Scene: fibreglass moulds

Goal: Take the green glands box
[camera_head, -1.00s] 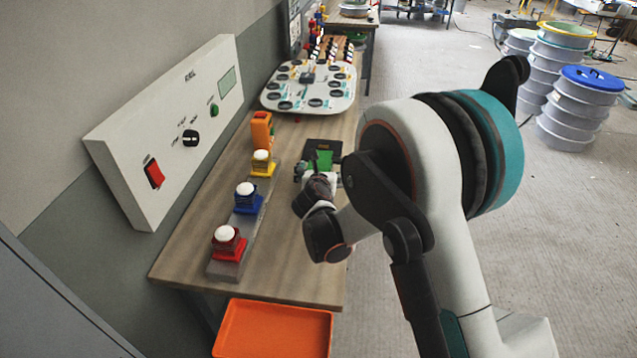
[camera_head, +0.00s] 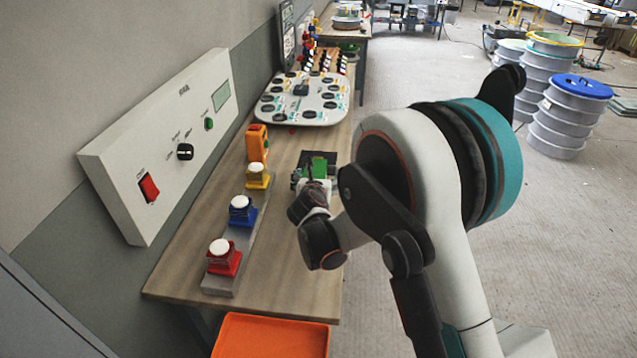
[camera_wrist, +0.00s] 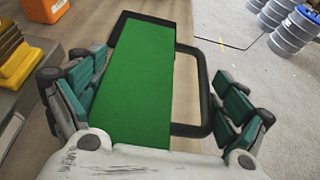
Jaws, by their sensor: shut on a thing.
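The green glands box (camera_head: 319,167) is at my gripper (camera_head: 312,179), at the right side of the wooden bench. In the wrist view the box's green face (camera_wrist: 137,85) lies between the fingers of my gripper (camera_wrist: 163,85), with a dark edge at its far end. The left fingers are against or very near it. A black frame (camera_wrist: 207,105) shows along its right side, between the green and the right fingers. My gripper is shut on the box. Its underside is hidden, and I cannot tell whether it touches the bench.
Red (camera_head: 222,256), blue (camera_head: 241,210) and yellow (camera_head: 257,175) button blocks stand left of my gripper, with an orange item (camera_head: 257,142) beyond. A white board (camera_head: 303,99) lies further back. An orange tray (camera_head: 270,337) is below the near edge. Bare bench (camera_head: 270,275) lies nearby.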

